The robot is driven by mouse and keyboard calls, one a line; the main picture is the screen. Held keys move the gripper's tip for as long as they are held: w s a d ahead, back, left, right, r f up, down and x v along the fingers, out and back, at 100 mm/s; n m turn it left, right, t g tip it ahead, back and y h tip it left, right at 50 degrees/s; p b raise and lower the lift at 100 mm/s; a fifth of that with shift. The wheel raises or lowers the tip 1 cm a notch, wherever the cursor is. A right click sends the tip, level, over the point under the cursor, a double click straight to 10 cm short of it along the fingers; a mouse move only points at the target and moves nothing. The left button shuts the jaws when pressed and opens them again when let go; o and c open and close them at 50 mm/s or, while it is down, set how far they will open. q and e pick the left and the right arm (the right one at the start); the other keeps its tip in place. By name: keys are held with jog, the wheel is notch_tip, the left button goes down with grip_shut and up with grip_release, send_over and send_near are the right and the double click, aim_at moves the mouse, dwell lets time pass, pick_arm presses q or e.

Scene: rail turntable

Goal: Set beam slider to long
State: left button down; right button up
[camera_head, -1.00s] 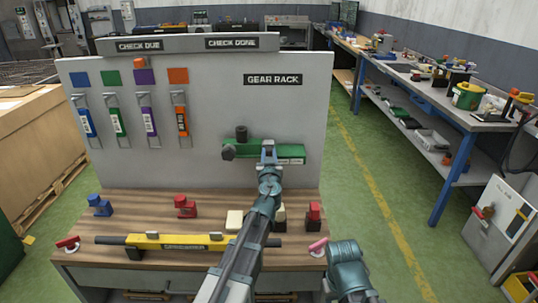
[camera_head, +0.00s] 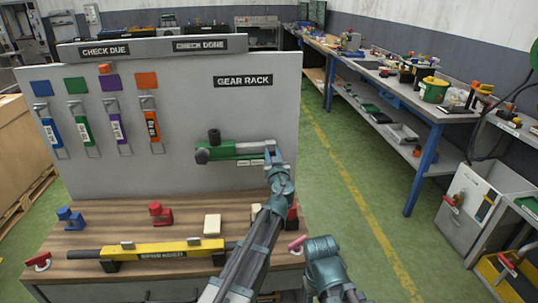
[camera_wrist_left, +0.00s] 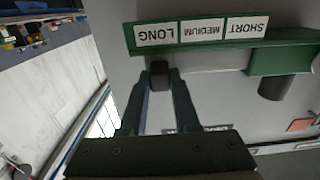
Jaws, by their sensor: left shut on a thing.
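The green beam slider (camera_head: 225,149) is mounted on the grey panel under the "GEAR RACK" sign (camera_head: 243,81). Its label strip appears upside down in the left wrist view, reading LONG (camera_wrist_left: 157,34), MEDIUM (camera_wrist_left: 202,30) and SHORT (camera_wrist_left: 247,25). My left gripper (camera_head: 271,150) is at the right part of the slider. In the left wrist view my left gripper (camera_wrist_left: 160,82) is shut on the dark slider knob (camera_wrist_left: 160,72), beside the LONG label. The fingers hide part of the knob.
Coloured tags (camera_head: 82,130) hang on the panel's left side. Below, the wooden bench top (camera_head: 110,230) carries a yellow-bodied bar tool (camera_head: 165,248), a blue block (camera_head: 70,217) and a red block (camera_head: 160,213). Open green floor (camera_head: 345,200) lies to the right.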

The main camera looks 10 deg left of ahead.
pick_arm(q)
jog(key=c, duration=0.6)
grip_release()
jog(key=shift+d, duration=0.35)
jog(key=shift+c, duration=0.2)
jog(key=shift+a, duration=0.1)
jog(key=shift+s, duration=0.3)
jog(key=v, duration=1.3)
